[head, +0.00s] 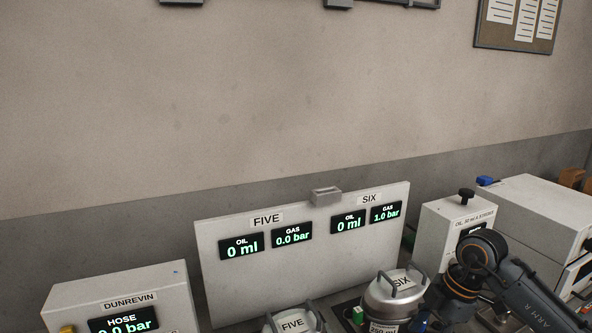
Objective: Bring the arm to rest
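My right arm (530,296) comes in from the lower right, with a dark joint in front of a white oil unit (443,232). It bends down to the left toward the silver compressor marked SIX (385,292). A dark part at its lower end, beside that compressor, is cut by the bottom edge; I cannot make out the fingers or whether they hold anything. My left arm and gripper are not in view.
A white panel (225,286) shows FIVE at 0 ml, 0.0 bar and SIX at 0 ml, 1.0 bar. Compressor FIVE (292,324) stands at the bottom middle. The DUNREVIN hose box (170,285) is at lower left. White equipment (530,210) stands right.

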